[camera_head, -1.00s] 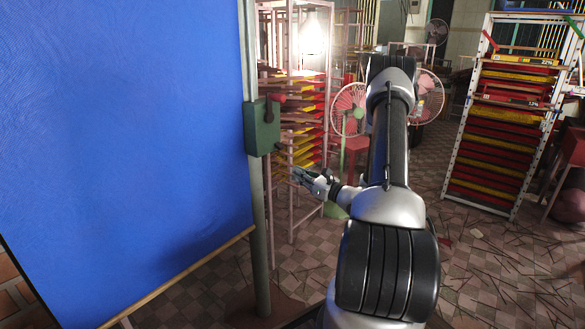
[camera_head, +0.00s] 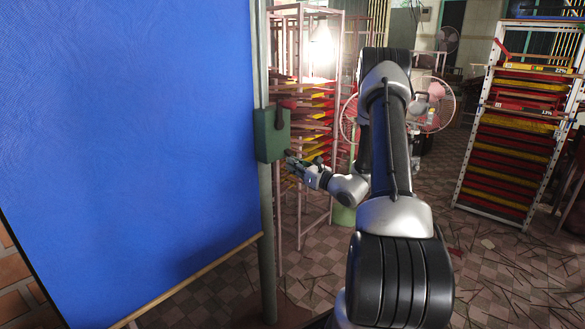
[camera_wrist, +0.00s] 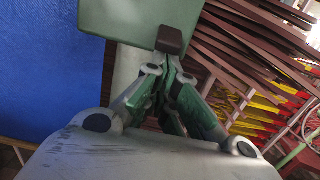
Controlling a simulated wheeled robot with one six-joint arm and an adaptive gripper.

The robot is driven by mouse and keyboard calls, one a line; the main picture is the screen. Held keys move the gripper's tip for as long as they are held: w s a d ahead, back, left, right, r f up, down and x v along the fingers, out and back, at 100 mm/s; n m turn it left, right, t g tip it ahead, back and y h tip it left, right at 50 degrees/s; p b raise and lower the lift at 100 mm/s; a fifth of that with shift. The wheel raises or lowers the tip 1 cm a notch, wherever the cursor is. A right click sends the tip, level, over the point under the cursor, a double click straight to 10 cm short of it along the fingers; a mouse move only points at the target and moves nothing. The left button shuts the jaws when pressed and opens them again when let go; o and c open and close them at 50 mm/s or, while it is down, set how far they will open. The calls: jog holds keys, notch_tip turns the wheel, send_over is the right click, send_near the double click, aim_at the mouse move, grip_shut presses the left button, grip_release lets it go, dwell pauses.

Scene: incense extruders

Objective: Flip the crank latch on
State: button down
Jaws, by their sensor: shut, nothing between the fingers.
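A green box (camera_head: 268,137) is fixed to a grey-green post beside the blue panel. My gripper (camera_head: 292,158) is just below and right of the box's lower right corner, shut and empty. I cannot tell whether the fingertips touch this block.
The large blue panel (camera_head: 130,140) takes up the left side. A pink rack with incense trays (camera_head: 315,125) stands close behind my gripper. A fan (camera_head: 436,103) stands behind my arm and a white-framed rack (camera_head: 515,130) at the right.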

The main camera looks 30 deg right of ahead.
aim_at(292, 155)
jog(key=shift+s+d+r+g+h, duration=0.15)
jog(key=shift+s+r+g+h, duration=0.15)
jog(key=shift+g, duration=0.4)
dwell(0.3)
jog(key=g, duration=0.1)
jog(key=r+g+h, duration=0.1)
jog(key=g, duration=0.1)
jog(key=s+g, duration=0.1)
jog(key=shift+s+d+r+h, duration=0.1)
jog(key=shift+d+r+h, duration=0.2)
jog(key=shift+r, duration=0.2)
jog(key=shift+r, duration=0.75)
jog(key=shift+r, duration=0.1)
